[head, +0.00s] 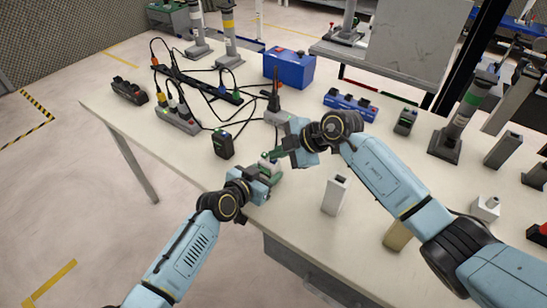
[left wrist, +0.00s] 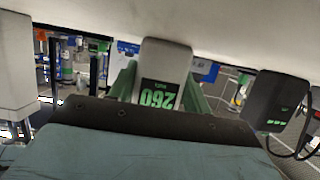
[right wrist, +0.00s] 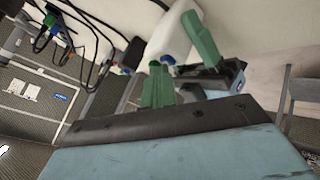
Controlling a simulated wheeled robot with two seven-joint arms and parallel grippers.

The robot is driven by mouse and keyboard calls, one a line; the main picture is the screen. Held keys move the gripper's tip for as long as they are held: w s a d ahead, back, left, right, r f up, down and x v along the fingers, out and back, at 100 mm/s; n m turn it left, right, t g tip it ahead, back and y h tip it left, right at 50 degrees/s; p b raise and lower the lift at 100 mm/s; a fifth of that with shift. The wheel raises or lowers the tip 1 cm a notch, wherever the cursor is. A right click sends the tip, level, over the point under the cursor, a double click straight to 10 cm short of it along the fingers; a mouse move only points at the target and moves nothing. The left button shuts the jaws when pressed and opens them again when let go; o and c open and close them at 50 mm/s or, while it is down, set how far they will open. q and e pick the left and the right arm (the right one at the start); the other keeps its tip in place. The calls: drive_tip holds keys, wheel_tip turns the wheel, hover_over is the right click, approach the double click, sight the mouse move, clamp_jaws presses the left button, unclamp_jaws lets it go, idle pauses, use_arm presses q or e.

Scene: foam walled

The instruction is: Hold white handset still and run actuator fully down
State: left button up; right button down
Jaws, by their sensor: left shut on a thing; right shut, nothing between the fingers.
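The white handset (head: 264,160) is at the table's front edge. Its display reads 260 mm, upside down in the left wrist view (left wrist: 160,80). My left gripper (head: 268,172) is shut on it, a green finger on each side. My right gripper (head: 284,153) is shut and empty, its tips close beside the handset's button end. In the right wrist view the handset (right wrist: 173,38) shows a blue button right by my fingertips (right wrist: 158,72); I cannot tell whether they touch it. A dark upright rod on a grey base (head: 277,117) stands behind; I cannot tell which column the handset drives.
A black handset (head: 223,144) stands left of the grippers. A white upright block (head: 335,195) stands to the right. Cables run to power strips (head: 178,119) at the left. A blue box (head: 289,68) and grey columns (head: 465,115) stand further off.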

idle(0.7)
drive_tip(key=shift+r, duration=0.9)
wheel_tip(320, 180, up, 5)
idle(0.6)
use_arm(q)
drive_tip(key=o, duration=1.1)
